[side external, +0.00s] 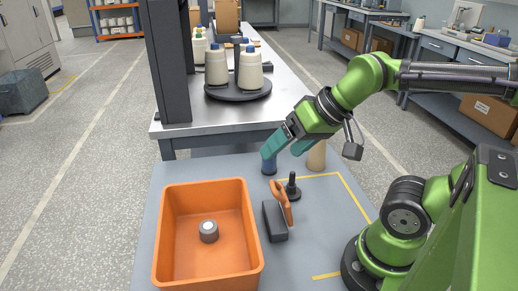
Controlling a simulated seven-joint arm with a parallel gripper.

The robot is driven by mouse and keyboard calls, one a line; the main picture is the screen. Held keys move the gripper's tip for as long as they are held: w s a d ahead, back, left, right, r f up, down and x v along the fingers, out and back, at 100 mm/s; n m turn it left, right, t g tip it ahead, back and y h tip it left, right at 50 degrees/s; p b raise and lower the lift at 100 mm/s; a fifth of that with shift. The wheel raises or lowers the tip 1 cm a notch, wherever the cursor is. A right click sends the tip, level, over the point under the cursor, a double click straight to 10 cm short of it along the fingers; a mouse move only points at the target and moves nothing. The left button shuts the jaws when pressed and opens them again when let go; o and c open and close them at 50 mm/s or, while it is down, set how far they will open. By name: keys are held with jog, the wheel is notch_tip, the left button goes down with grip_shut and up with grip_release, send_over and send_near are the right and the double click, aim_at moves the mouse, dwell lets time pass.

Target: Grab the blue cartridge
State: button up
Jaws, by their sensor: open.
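A small dark blue cylinder, the blue cartridge (268,168), stands upright near the back edge of the grey-blue table. My gripper (287,148) is open, with its two teal fingers tilted down to the left. The left finger's tip is just above the cartridge in the picture and hides part of its top. Whether they touch, I cannot tell from this one view. Nothing shows between the fingers.
A tan cylinder (317,156) stands just right of the fingers. In front are a black peg on a round base (292,188) and a dark block with an orange handle (275,223). An orange bin (167,235) at left holds a grey ring-shaped piece (208,232).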

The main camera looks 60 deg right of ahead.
jog(key=shift+d, duration=0.1)
jog(key=n+g+h, duration=0.2)
jog(key=n+g, duration=0.2)
jog(key=g, duration=0.3)
send_over(270, 163)
notch_tip(270, 163, down, 8)
jog(key=d+n, duration=0.2)
jog(key=f, duration=0.7)
jog(key=w+f, duration=0.1)
jog(key=f, duration=0.3)
jog(key=shift+a, duration=0.15)
jog(key=shift+w+f, duration=0.15)
jog(key=shift+f, duration=2.4)
jog(key=shift+d, duration=0.2)
jog(key=c, duration=1.2)
jog(key=shift+r, duration=0.1)
